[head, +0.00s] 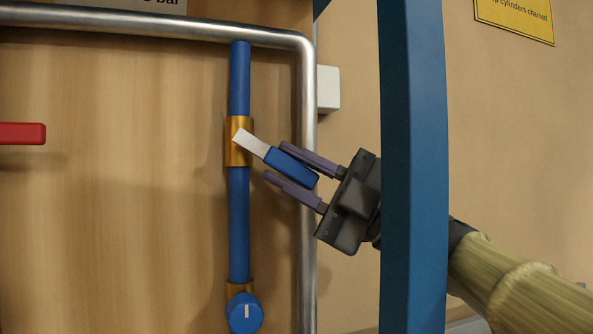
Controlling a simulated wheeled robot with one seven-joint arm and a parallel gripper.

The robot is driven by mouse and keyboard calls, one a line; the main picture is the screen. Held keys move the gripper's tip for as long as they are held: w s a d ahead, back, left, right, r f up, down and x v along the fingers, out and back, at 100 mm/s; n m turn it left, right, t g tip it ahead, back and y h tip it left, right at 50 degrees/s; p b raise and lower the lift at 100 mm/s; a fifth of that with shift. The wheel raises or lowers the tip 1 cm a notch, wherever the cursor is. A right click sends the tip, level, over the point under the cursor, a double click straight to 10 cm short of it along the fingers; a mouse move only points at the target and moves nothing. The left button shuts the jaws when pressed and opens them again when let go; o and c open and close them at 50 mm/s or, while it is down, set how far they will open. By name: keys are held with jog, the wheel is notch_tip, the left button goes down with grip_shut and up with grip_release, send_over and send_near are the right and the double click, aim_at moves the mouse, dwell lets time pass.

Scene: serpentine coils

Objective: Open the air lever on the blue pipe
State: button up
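The blue pipe (239,220) runs upright down the wooden panel. A brass valve body (236,154) sits on it, with the air lever on its front. The lever has a pale metal arm (252,144) and a blue grip (291,167), and slants down to the right across the pipe's line. My gripper (274,161) comes in from the right, with its purple fingers above and below the blue grip. The fingers stand apart, wider than the grip, and a narrow gap shows at the lower finger. Contact with the upper finger is hard to tell.
A blue upright post (413,150) stands in front of my arm. A bent metal pipe (308,230) runs along the top and down between the blue pipe and my gripper's palm. A blue knob (244,312) is lower on the blue pipe. A red handle (22,134) is at left.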

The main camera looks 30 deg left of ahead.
jog(key=shift+o, duration=1.3)
jog(key=shift+w+d+f+b, duration=0.25)
jog(key=shift+d+f+b, duration=0.1)
jog(key=shift+d, duration=0.05)
jog(key=b+v, duration=0.6)
jog(key=v, duration=1)
jog(key=shift+d+b, duration=0.2)
jog(key=shift+b, duration=0.2)
jog(key=shift+w, duration=0.1)
jog(key=shift+c, duration=0.2)
